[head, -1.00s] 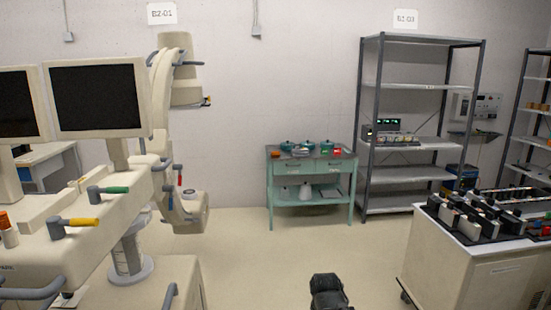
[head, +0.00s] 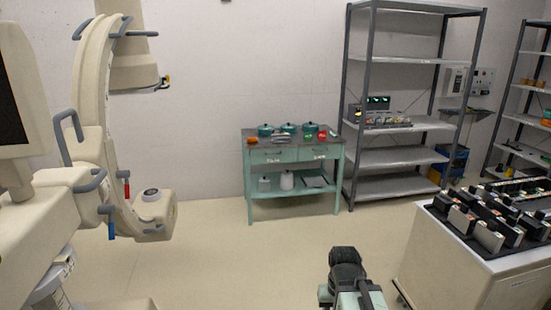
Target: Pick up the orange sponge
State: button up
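A small orange block (head: 252,141), likely the sponge, lies at the left front of the top of a teal cart (head: 268,157) against the back wall. It is too small to make out its texture. Part of my arm, dark at its far end, rises at the bottom centre-right of the view, well short of the cart. No fingertips can be made out on it, and nothing is seen held.
Several lidded teal pots (head: 287,128) and a red item (head: 323,136) share the cart top. A grey shelf rack (head: 387,158) stands right of the cart. A cream machine (head: 98,110) is at left, a loaded cabinet (head: 440,275) at right. Floor between is clear.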

aim_at(254, 139)
jog(key=z, duration=0.2)
jog(key=i, duration=4.3)
jog(key=u, duration=1.2)
jog(key=i, duration=1.45)
jog(key=u, duration=1.35)
jog(key=i, duration=0.6)
jog(key=u, duration=0.25)
jog(key=k, duration=0.85)
jog(key=u, duration=0.2)
jog(key=i, duration=0.85)
jog(key=z, duration=0.2)
jog(key=k, duration=0.85)
